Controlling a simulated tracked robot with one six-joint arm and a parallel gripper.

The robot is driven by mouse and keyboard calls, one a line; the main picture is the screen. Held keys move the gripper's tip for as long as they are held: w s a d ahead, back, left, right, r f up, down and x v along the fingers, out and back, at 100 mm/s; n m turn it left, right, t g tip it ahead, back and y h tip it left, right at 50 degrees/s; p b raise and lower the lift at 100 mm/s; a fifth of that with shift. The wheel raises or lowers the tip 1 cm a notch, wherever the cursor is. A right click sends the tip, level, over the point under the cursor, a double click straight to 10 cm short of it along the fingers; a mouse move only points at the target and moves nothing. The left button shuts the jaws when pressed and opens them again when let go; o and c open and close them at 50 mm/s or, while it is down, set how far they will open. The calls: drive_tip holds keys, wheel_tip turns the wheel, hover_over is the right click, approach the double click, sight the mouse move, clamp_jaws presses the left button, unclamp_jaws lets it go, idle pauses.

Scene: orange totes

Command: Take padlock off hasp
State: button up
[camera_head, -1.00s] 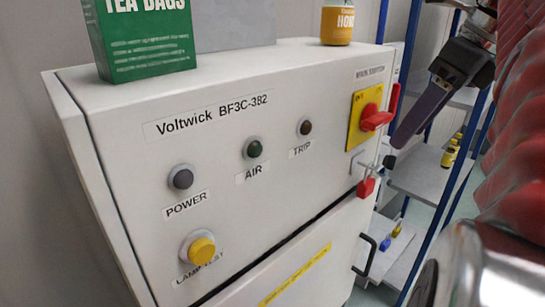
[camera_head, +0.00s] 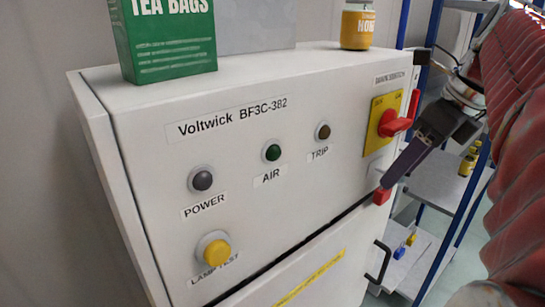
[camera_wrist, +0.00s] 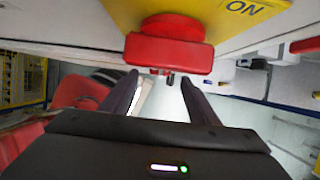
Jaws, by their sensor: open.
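The red padlock (camera_head: 381,196) hangs at the cabinet's right front edge, below the rotary switch, in the head view. The hasp (camera_head: 375,168) above it is partly hidden by my gripper. My gripper (camera_head: 387,182) reaches down from the upper right, its dark fingertips close above the padlock. I cannot tell whether they touch it. In the wrist view my gripper (camera_wrist: 159,79) is open, its two fingers apart, with small dark and red parts near the gap that I cannot clearly identify.
The red switch knob (camera_head: 394,124) on its yellow plate (camera_head: 378,143) sits just above; in the wrist view the knob (camera_wrist: 168,50) is very near the fingertips. The cabinet (camera_head: 300,215) fills the left. A shelf rack (camera_head: 440,180) stands behind at right.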

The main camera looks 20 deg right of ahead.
drive_tip(key=shift+x, duration=2.6)
drive_tip(key=shift+w, duration=0.1)
drive_tip(key=shift+r, duration=0.1)
drive_tip(key=shift+c, duration=0.2)
drive_tip(key=c, duration=1.1)
drive_tip(key=shift+r, duration=0.1)
drive_tip(key=shift+r, duration=0.45)
drive_tip(key=shift+s+d+r, duration=0.1)
drive_tip(key=shift+s+r, duration=0.1)
drive_tip(key=shift+s, duration=0.05)
drive_tip(key=s+d, duration=0.5)
drive_tip(key=s, duration=0.9)
drive_tip(key=s+d, duration=0.5)
drive_tip(key=s, duration=0.9)
drive_tip(key=s+d, duration=0.5)
drive_tip(key=s, duration=0.9)
